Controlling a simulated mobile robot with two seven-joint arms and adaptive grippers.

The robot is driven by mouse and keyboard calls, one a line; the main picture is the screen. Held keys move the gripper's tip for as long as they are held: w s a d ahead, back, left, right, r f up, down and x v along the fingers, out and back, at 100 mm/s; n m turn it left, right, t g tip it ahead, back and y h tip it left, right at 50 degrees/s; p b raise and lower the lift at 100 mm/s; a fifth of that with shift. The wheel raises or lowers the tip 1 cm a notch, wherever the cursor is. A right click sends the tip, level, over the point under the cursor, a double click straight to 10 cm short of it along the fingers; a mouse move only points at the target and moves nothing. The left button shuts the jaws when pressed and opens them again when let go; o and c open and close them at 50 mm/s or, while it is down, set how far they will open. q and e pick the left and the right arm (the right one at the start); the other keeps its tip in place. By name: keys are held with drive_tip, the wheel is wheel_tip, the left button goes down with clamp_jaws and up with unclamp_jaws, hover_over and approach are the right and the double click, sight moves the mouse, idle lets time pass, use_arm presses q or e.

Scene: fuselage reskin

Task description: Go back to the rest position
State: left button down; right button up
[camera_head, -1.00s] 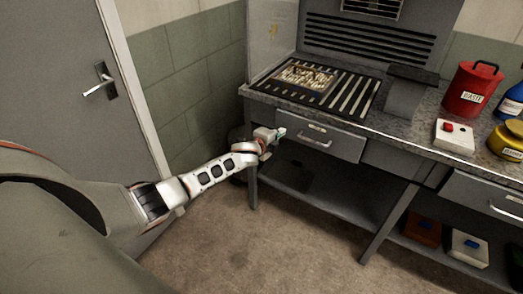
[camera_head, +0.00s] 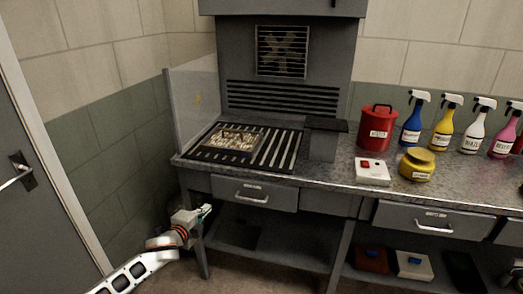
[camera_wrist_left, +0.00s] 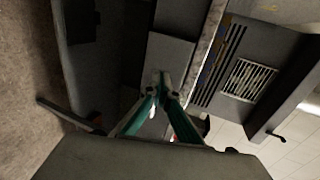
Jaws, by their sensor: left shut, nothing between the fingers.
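My left gripper (camera_head: 206,210) is at the lower left of the head view, in front of the workbench's left front leg and just left of the closed drawer (camera_head: 254,193). Its arm comes in from the bottom left. In the left wrist view its teal fingers (camera_wrist_left: 161,80) meet at the tips with nothing between them. The drawer front and bench edge lie beyond them. My right gripper is not in view.
The workbench (camera_head: 330,178) holds a slatted grate with a debris-covered panel (camera_head: 233,139), a red waste can (camera_head: 377,129), a white button box (camera_head: 372,172), a yellow jar (camera_head: 417,164) and several spray bottles. A grey door (camera_head: 35,210) stands at left.

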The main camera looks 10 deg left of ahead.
use_arm(q)
drive_tip(key=s+d+f+n+g+h, duration=0.1)
drive_tip(key=s+d+f+n, duration=0.3)
drive_tip(key=s+d+f, duration=0.55)
drive_tip(key=s+d+f+n+g+h, duration=0.15)
drive_tip(key=s+d+f+n, duration=0.25)
drive_tip(key=s, duration=1)
drive_tip(key=s+d+n+g, duration=0.1)
drive_tip(key=s+n, duration=0.5)
drive_tip(key=s, duration=0.5)
drive_tip(key=shift+s+d+f, duration=0.25)
drive_tip(key=shift+d+f, duration=0.05)
drive_tip(key=shift+d, duration=0.1)
